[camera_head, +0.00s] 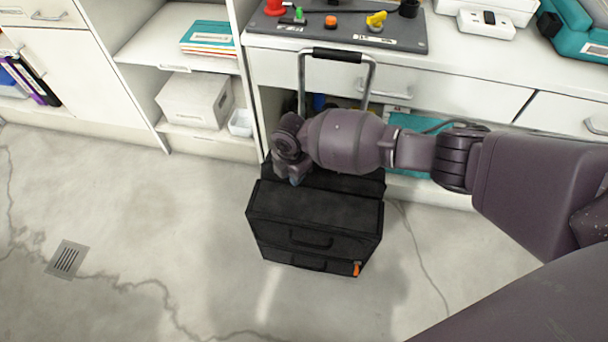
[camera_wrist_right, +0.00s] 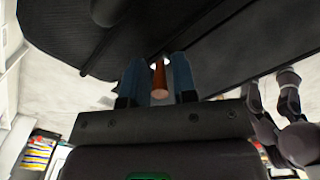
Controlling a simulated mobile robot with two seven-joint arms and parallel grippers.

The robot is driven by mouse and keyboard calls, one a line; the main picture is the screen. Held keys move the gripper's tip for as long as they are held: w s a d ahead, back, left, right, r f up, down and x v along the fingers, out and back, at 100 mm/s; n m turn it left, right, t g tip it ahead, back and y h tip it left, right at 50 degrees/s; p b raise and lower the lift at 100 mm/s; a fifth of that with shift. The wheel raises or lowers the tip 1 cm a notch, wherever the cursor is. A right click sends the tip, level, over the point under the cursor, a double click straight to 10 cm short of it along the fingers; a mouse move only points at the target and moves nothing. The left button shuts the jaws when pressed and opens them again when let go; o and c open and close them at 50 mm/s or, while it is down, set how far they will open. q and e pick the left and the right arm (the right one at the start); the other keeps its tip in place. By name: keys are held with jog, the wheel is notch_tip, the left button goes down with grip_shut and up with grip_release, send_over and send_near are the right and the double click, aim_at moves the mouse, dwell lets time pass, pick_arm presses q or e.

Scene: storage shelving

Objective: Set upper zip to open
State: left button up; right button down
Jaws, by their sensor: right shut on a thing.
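A black case (camera_head: 320,215) with two stacked sections stands on the floor. Each section has a dark front handle. An orange zip pull (camera_head: 356,268) hangs at the lower section's front right corner. My right gripper (camera_head: 297,180) is at the upper section's rear left. In the right wrist view, its two blue-grey fingers (camera_wrist_right: 158,76) are shut on an orange-brown zip pull (camera_wrist_right: 159,82), with the dark case (camera_wrist_right: 200,30) just beyond. The head view hides this pull behind my gripper. How far the upper zip is open cannot be told. My left gripper is out of view.
The case's upright metal trolley handle (camera_head: 338,56) rises behind my right forearm. A counter with drawers (camera_head: 440,88) and a shelf unit with a white box (camera_head: 195,100) stand behind. The floor (camera_head: 180,235) left and front is clear, apart from a flush drain (camera_head: 67,259).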

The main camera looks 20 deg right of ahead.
aim_at(266, 177)
jog(key=w+a, duration=0.1)
jog(key=w+a+b, duration=0.1)
jog(key=a, duration=0.1)
jog(key=w+a, duration=0.1)
jog(key=a, duration=0.1)
jog(key=shift+w+a+f, duration=0.1)
jog(key=shift+a+f, duration=0.1)
jog(key=shift+f, duration=0.1)
jog(key=shift+w+a+r+b, duration=0.1)
jog(key=shift+w+a+b, duration=0.3)
jog(key=shift+a, duration=0.1)
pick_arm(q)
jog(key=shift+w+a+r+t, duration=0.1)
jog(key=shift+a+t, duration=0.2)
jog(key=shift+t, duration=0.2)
pick_arm(e)
jog(key=shift+w+a+r, duration=0.1)
jog(key=shift+w+r, duration=0.05)
jog(key=c, duration=1.2)
grip_release()
jog(key=shift+a, duration=0.1)
jog(key=shift+o, duration=0.2)
jog(key=shift+w, duration=0.1)
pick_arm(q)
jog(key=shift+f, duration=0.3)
